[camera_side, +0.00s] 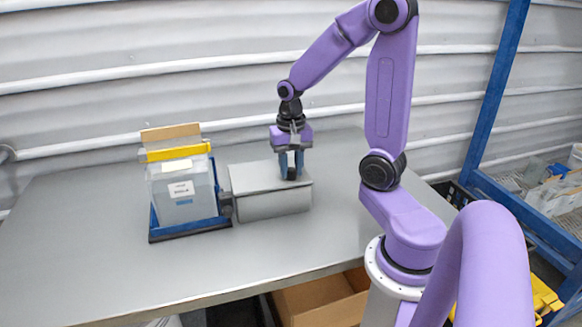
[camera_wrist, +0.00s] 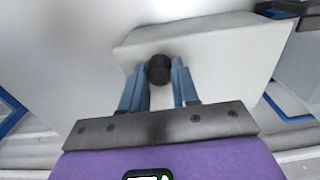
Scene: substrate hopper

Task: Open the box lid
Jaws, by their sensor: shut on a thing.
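The grey box (camera_side: 272,204) stands on the table with its flat lid (camera_side: 254,177) down on it. A black knob (camera_wrist: 159,69) sits on the lid, which also fills the middle of the wrist view (camera_wrist: 220,62). My gripper (camera_side: 291,166) is over the right part of the lid, pointing down. In the wrist view its two blue fingers (camera_wrist: 158,78) stand on either side of the knob and are shut on it. In the side view the fingers partly hide the knob.
Left of the box, a clear bin (camera_side: 180,192) with a yellow bar (camera_side: 178,152) stands in a blue frame (camera_side: 190,229), close to the box. The grey table (camera_side: 95,240) is bare at the left and front. An open cardboard box (camera_side: 322,300) is below the table edge.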

